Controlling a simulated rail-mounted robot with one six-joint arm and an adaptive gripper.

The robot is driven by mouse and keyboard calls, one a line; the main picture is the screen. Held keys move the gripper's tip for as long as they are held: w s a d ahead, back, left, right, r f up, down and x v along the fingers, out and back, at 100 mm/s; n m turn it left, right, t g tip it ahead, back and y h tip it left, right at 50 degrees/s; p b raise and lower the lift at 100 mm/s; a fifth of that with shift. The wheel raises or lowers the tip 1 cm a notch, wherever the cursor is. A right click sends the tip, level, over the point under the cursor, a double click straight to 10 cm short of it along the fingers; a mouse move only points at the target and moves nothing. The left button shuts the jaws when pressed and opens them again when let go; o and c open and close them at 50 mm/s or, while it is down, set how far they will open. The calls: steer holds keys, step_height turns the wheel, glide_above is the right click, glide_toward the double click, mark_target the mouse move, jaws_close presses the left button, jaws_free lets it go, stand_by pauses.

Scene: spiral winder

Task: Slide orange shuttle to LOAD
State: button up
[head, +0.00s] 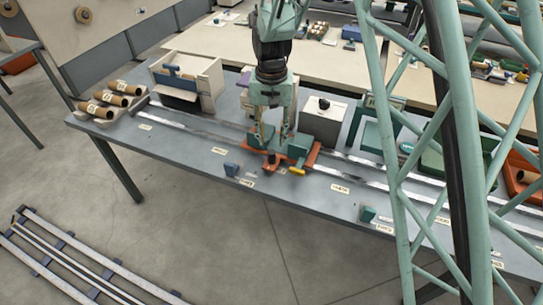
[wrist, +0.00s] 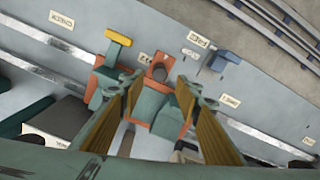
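The orange shuttle (head: 312,155) sits on the metal rails (head: 345,178) of the grey table, below my arm. It carries teal blocks and a yellow T-shaped piece (head: 298,171) at its right end. My gripper (head: 271,150) is over the shuttle, pointing down. In the wrist view my gripper (wrist: 158,92) has its two tan-padded fingers apart. I cannot tell whether either finger touches the shuttle. I cannot read which label says LOAD.
Small blue stops (head: 231,169) and (head: 368,214) stand along the front edge among paper labels. Brown rolls (head: 108,100) lie at the left end, beside an open cream box (head: 190,82). The rails run clear to the left.

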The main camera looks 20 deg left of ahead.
mark_target(271, 152)
steer(key=shift+f+b, duration=0.4)
steer(key=shift+f, duration=4.25)
steer(key=shift+c, duration=0.4)
jaws_close()
